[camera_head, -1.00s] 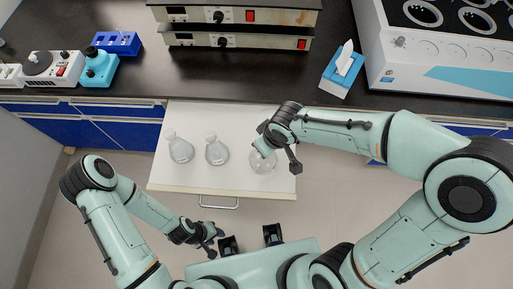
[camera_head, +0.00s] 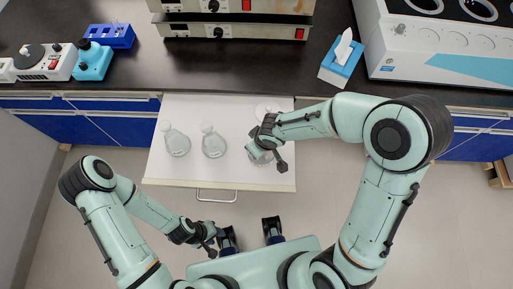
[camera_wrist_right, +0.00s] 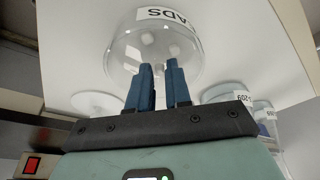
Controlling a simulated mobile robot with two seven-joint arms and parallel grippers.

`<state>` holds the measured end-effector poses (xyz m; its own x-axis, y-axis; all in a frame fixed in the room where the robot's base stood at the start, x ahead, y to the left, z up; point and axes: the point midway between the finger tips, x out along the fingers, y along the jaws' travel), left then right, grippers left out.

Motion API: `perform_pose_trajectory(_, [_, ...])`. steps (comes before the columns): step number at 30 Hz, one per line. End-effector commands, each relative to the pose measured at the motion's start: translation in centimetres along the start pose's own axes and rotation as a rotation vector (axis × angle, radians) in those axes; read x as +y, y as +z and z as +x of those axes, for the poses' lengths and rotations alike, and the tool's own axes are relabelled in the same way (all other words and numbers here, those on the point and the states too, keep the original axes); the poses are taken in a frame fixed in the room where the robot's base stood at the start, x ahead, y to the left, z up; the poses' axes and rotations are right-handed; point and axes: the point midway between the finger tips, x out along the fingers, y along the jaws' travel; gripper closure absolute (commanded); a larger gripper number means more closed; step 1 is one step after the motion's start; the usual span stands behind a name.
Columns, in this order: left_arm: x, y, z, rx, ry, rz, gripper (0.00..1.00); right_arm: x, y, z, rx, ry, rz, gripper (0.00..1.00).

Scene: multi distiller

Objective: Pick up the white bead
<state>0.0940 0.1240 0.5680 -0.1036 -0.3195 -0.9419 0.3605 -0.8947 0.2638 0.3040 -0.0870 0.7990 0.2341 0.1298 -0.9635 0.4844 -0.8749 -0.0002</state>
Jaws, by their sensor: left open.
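A clear round glass container (camera_wrist_right: 118,50) with a printed label ending in "ADS" fills the upper middle of the right wrist view. A few small whitish spots (camera_wrist_right: 175,50) show inside it, probably beads; the glass blurs them. My right gripper (camera_wrist_right: 160,70) has its two blue fingers a little apart, tips overlapping the container, with no bead clearly seen between them. In the head view, my right gripper (camera_head: 264,150) is over the container (camera_head: 260,157) and partly hides it. My left gripper (camera_head: 213,238) is open and empty, low in front of my body, away from the drawer.
The white drawer surface (camera_head: 230,176) also carries two glass flasks (camera_head: 176,143) (camera_head: 213,143) left of the container. A pale round disc (camera_head: 266,109) lies behind my right gripper. The dark bench (camera_head: 240,70) behind holds devices and a tissue box (camera_head: 341,65).

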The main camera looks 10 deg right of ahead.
Motion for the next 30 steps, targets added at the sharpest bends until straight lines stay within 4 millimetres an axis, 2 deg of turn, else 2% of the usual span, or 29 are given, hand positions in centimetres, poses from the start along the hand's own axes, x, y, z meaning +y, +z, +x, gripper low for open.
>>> perform_pose_trajectory(3, [0.0,0.0,-0.1,0.000,0.000,0.000,0.57,0.0,0.0,-0.1,0.001,0.000,0.000,0.82])
perform_pose_trajectory(4, [0.0,0.0,-0.1,0.000,0.000,0.000,0.57,0.0,0.0,-0.1,0.001,0.000,0.000,0.85])
perform_pose_trajectory(5, [0.0,0.0,-0.1,0.000,0.000,0.000,0.57,0.0,0.0,-0.1,0.001,0.000,0.000,0.95])
perform_pose_trajectory(6, [0.0,0.0,-0.1,0.000,0.000,0.000,0.57,0.0,0.0,-0.1,0.000,0.000,0.000,1.00])
perform_pose_trajectory(20, [0.1,0.0,-0.2,0.001,0.000,0.000,0.57,0.1,-0.1,-0.5,0.001,0.001,0.001,1.00])
perform_pose_trajectory(26, [0.4,-0.2,-1.1,0.004,0.002,0.002,0.57,0.1,-0.8,-2.6,0.004,0.002,0.003,1.00])
perform_pose_trajectory(30, [0.9,-0.4,-2.1,0.009,0.003,0.003,0.57,0.1,-1.8,-5.8,0.008,0.003,0.003,1.00])
